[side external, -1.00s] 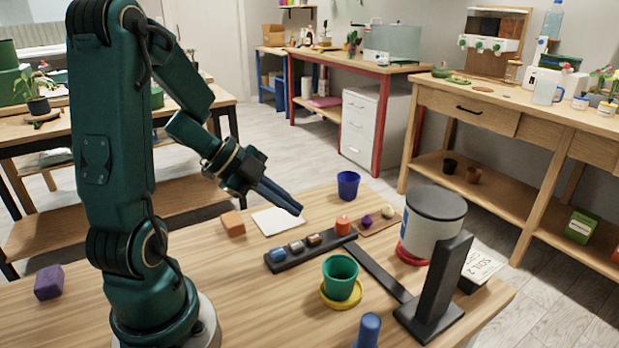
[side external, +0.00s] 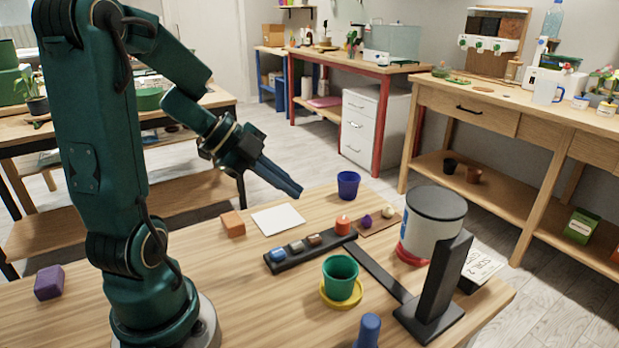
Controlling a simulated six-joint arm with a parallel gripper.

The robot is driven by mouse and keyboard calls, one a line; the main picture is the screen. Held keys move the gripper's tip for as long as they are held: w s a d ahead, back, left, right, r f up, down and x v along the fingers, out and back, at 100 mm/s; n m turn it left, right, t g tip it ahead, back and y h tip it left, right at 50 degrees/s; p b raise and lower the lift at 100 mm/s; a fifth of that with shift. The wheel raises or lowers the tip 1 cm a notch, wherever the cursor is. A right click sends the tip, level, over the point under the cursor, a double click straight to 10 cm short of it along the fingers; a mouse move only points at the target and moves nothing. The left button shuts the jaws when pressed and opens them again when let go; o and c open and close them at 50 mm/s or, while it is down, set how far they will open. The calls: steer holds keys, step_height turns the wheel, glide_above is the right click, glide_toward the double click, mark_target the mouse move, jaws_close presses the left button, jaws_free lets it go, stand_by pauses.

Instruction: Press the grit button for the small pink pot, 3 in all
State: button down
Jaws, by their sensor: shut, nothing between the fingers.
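A black button bar (side external: 297,256) lies on the wooden table, with a blue button (side external: 278,255), a grey button (side external: 296,247), a brown button (side external: 314,240) and a raised orange-red piece (side external: 342,225) at its far end. I cannot tell which one is for grit. I see no pink pot; a green pot (side external: 340,280) stands on a yellow saucer (side external: 328,300), and a dark blue pot (side external: 348,184) stands at the far edge.
A black stand (side external: 447,285) and a grey-white drum (side external: 432,225) are at the right. A purple ball (side external: 366,221) and a cream ball (side external: 388,212) sit on a brown strip. A white sheet (side external: 278,219), an orange block (side external: 233,224) and a purple block (side external: 49,282) lie left.

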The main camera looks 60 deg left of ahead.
mark_target(290, 243)
steer(key=shift+f, duration=0.1)
steer(key=shift+f, duration=4.35)
steer(key=shift+f, duration=0.1)
steer(key=shift+f, duration=0.3)
steer(key=shift+f, duration=0.5)
steer(key=shift+r, duration=0.95)
